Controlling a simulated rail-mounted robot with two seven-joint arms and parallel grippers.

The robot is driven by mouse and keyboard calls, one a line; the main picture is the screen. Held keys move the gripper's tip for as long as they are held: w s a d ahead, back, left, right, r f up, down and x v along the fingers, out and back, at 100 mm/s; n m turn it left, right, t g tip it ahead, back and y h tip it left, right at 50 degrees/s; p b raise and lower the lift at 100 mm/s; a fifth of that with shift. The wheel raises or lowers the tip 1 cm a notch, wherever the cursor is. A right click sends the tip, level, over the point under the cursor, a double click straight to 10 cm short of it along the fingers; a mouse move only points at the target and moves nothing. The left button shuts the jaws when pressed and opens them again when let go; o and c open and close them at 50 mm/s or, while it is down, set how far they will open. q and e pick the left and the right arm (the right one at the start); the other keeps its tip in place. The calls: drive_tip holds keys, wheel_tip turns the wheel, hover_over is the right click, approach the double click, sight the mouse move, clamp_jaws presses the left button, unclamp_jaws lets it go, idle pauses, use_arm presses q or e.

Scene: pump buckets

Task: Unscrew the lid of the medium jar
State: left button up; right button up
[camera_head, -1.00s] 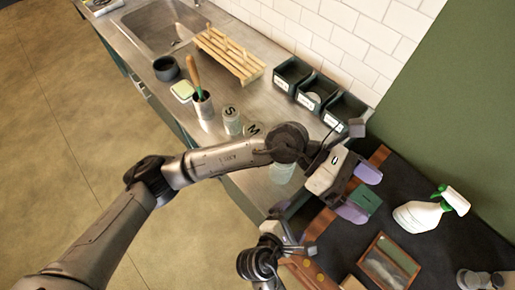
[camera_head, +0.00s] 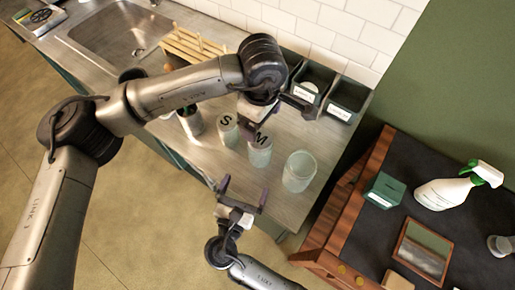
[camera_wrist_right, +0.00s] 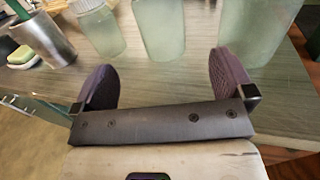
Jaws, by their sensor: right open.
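The medium jar (camera_head: 260,153) is frosted glass with a lid marked M (camera_head: 261,139). It stands upright on the counter between the small jar marked S (camera_head: 228,131) and a larger jar (camera_head: 299,172) with no lid visible. It also shows in the right wrist view (camera_wrist_right: 160,30), cut off at the top. My left gripper (camera_head: 252,128) points down beside and above the M lid; its fingers are mostly hidden, so I cannot tell its opening or any contact. My right gripper (camera_head: 242,193) is open and empty in front of the jars, fingers (camera_wrist_right: 165,78) apart, pointing toward them.
A metal tool cup (camera_head: 191,122) stands left of the small jar. Labelled dark bins (camera_head: 345,98) and a wooden rack (camera_head: 190,44) line the wall. A dark-topped wooden table (camera_head: 350,200) with a spray bottle (camera_head: 445,192) is at right.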

sight(256, 160)
drive_tip(key=x, duration=1.1)
drive_tip(key=shift+d, duration=0.1)
drive_tip(key=shift+f, duration=0.1)
